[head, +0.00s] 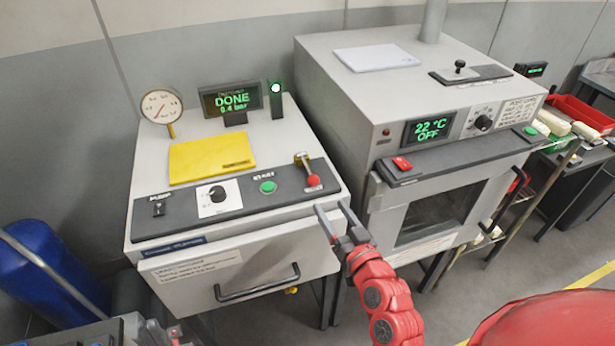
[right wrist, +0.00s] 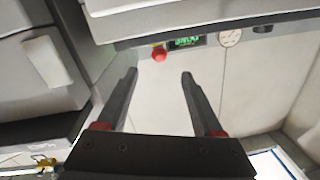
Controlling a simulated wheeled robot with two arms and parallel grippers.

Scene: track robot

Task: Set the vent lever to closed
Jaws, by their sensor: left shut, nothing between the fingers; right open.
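A short metal lever with a red ball knob (head: 313,180) sits at the right end of the dark control strip on the left machine. Its knob points toward the machine's front; its label is too small to read. The red knob also shows in the right wrist view (right wrist: 159,56), beyond the fingertips. A black-knobbed lever (head: 459,66) stands on a dark plate on top of the oven. I cannot read which one is the vent lever. My right gripper (head: 329,216) is open and empty, in front of and below the red knob, apart from it. My left gripper is not in view.
The left machine has a drawer handle (head: 258,284), a green button (head: 268,187), a dial (head: 217,194), a gauge (head: 161,106) and a display (head: 231,98) reading DONE. The oven (head: 345,85) stands close on the right, with a red switch (head: 402,163) on its front ledge.

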